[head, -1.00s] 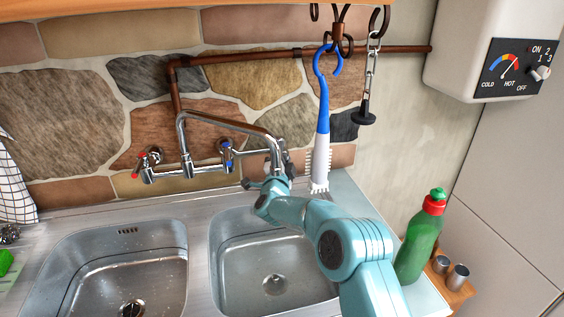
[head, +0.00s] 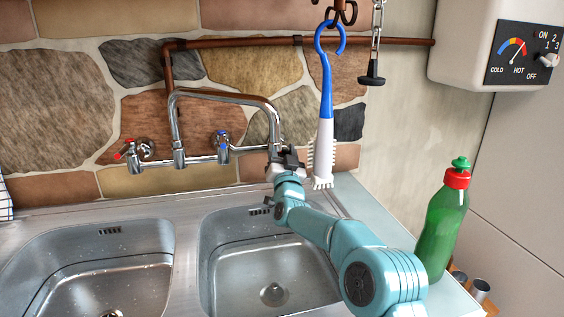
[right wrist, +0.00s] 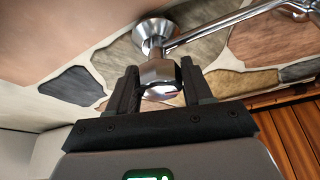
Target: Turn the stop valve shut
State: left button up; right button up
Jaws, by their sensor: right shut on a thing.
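A chrome tap set is fixed to the stone wall. A chrome pipe (head: 250,150) runs right from its blue-marked tap (head: 222,143). My right gripper (head: 285,158) is at that pipe's right end, beside the curved spout (head: 273,120), and hides what it holds from the head. In the right wrist view, a short faceted chrome fitting (right wrist: 160,76), apparently the stop valve, is between the dark fingers of my right gripper (right wrist: 158,88). A round chrome wall flange (right wrist: 155,30) is behind it. My right gripper is shut on this fitting. My left gripper is not in view.
A blue and white brush (head: 325,120) hangs close to the right of my gripper. A black plug (head: 372,82) hangs on a chain. A green bottle (head: 441,230) stands right of my arm. Two sink basins lie below, and a water heater (head: 470,50) is at upper right.

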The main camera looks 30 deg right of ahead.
jog(key=shift+f+n+t+y+b, duration=0.1)
jog(key=shift+n+t+y+b, duration=0.5)
jog(key=shift+n, duration=0.9)
jog(key=shift+y, duration=0.3)
jog(key=o, duration=1)
jog(key=b+v, duration=0.3)
jog(key=v, duration=0.9)
jog(key=shift+r, duration=0.25)
